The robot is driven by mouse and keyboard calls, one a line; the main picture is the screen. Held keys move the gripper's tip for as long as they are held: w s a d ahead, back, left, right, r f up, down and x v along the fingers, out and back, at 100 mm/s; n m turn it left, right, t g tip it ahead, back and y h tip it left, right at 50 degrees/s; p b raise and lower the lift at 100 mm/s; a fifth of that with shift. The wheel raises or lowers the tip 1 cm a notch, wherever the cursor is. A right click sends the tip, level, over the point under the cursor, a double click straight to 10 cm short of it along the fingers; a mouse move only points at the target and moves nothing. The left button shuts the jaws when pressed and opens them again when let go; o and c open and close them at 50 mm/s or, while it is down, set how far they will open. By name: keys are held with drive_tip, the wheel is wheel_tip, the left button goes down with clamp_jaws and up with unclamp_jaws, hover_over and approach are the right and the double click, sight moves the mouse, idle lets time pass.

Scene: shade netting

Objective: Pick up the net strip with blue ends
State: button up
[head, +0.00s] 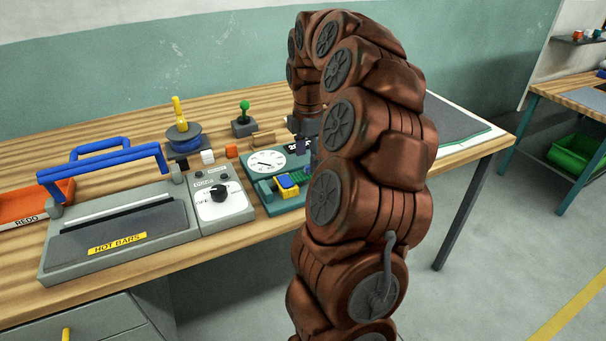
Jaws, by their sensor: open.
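I cannot make out a net strip with blue ends for certain. A small blue and yellow piece (288,184) sits on a teal device (270,205) with a white dial, and a green piece (301,179) shows just beside it. My gripper (303,146) points down above the back right of this device, close to the dial. It is small and partly hidden by my arm. It is open, and nothing shows between its fingers. My arm also hides the right side of the device.
A grey hot-bar sealer (120,235) with blue handles stands at the front left, beside an orange tray (30,205). A blue spool (184,138) and green-knobbed stand (244,121) stand behind. A dark sheet (455,125) lies at the table's right end.

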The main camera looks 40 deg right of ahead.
sight(306, 166)
drive_tip(key=shift+a+f+p, duration=0.15)
drive_tip(key=shift+f+p, duration=0.05)
drive_tip(key=shift+f, duration=0.95)
drive_tip(key=shift+a+f+p, duration=0.1)
drive_tip(key=shift+f+p, duration=0.05)
drive_tip(key=shift+f, duration=1)
drive_tip(key=c, duration=1.2)
drive_tip(key=shift+w+r, duration=0.1)
drive_tip(key=shift+r, duration=0.05)
drive_tip(key=shift+c, duration=0.2)
